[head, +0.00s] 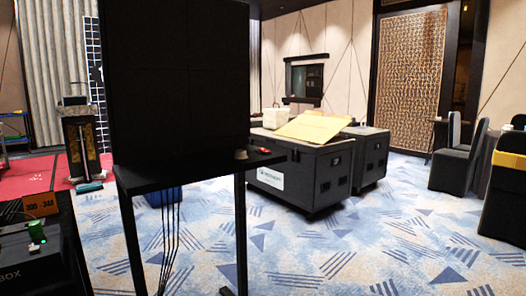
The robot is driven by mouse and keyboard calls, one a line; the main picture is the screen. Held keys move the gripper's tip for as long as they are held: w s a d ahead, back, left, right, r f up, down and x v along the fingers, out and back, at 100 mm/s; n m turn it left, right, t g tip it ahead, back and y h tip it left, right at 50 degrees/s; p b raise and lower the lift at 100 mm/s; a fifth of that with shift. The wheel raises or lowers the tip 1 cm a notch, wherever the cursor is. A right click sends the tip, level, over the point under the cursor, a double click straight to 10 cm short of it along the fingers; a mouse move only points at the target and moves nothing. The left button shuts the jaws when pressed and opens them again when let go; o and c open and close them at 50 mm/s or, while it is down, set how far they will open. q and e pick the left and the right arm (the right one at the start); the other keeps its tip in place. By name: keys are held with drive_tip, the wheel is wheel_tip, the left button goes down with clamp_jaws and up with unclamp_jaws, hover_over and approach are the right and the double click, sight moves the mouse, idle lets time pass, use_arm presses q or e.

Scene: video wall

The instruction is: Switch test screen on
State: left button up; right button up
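A large black screen panel (180,75) stands upright in the left half of the head view, and its face is dark. A black stand with a narrow top (205,168) is at its foot, with several thin cables (170,235) hanging below. On the right end of the stand's top lie a small red item (264,151) and a small beige item (241,154). I cannot tell which of these, if any, is a switch. Neither of my grippers is in view.
A dark box (40,275) with a small green device (36,231) is at the lower left. Behind the stand are black wheeled cases (305,175) with a yellow board (315,127) on top. Covered chairs (458,165) stand at the right. The patterned carpet (375,245) is clear at the lower right.

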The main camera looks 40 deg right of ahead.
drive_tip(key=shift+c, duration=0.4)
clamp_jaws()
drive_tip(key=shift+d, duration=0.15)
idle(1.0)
